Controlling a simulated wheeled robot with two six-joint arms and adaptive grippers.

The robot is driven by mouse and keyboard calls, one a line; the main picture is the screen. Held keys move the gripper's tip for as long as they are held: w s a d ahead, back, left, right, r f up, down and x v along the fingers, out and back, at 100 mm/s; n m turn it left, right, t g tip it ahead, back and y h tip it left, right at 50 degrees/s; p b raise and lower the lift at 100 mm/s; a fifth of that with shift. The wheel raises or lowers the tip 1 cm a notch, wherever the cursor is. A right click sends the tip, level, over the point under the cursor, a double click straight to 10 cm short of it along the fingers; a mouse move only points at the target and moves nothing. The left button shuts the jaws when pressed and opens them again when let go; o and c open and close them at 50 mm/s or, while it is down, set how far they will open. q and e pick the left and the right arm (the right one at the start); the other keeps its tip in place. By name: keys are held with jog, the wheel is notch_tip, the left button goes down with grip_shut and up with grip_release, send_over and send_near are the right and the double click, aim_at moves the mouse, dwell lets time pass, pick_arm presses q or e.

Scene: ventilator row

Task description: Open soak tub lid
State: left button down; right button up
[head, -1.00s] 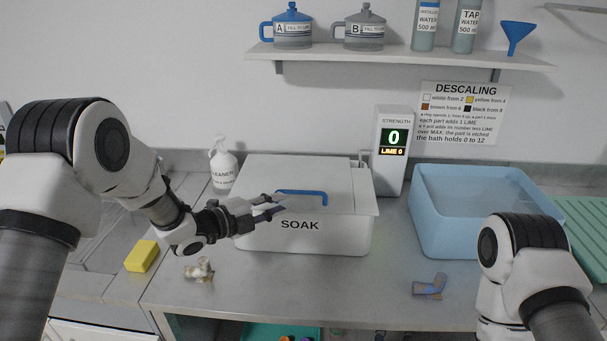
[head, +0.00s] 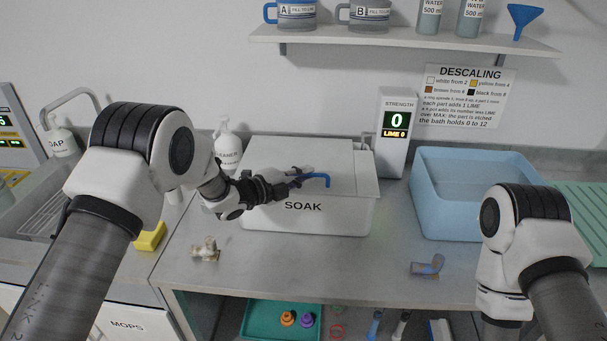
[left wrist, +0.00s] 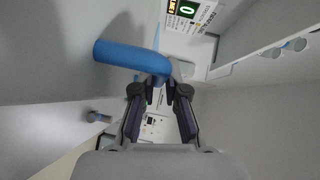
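The white soak tub (head: 270,219) stands on the bench, marked SOAK. Its pale lid (head: 290,152) lies flat over it. A blue bar handle (head: 327,181) is on the lid; its left part is hidden behind my left gripper (head: 302,177). In the left wrist view the handle (left wrist: 125,55) crosses just beyond the tips of my left gripper (left wrist: 161,92). The fingers are apart with a gap showing between them, and the tips are at or very near the handle; contact is unclear. My right gripper is out of view.
A strength meter (head: 394,135) reading 0 stands behind the tub's right side, and a blue basin (head: 470,217) is to the right. Small fittings (head: 207,250) and (head: 427,267) lie on the bench front. A cleaner bottle (head: 227,145) and yellow sponge (head: 150,237) are left.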

pick_arm(q)
jog(key=w+r+n+g+p, duration=0.1)
jog(key=w+r+p, duration=0.2)
jog(key=r+p, duration=0.4)
jog(key=w+r+n+g+y+p, duration=0.1)
jog(key=w+r+p, duration=0.3)
jog(key=r+p, duration=0.3)
jog(key=shift+w+g, duration=0.15)
jog(key=shift+g, duration=0.15)
jog(key=c, duration=1.5)
grip_release()
jog(key=shift+w+f, duration=0.1)
jog(key=shift+f, duration=0.05)
jog(key=v, duration=1.2)
jog(key=shift+d, duration=0.1)
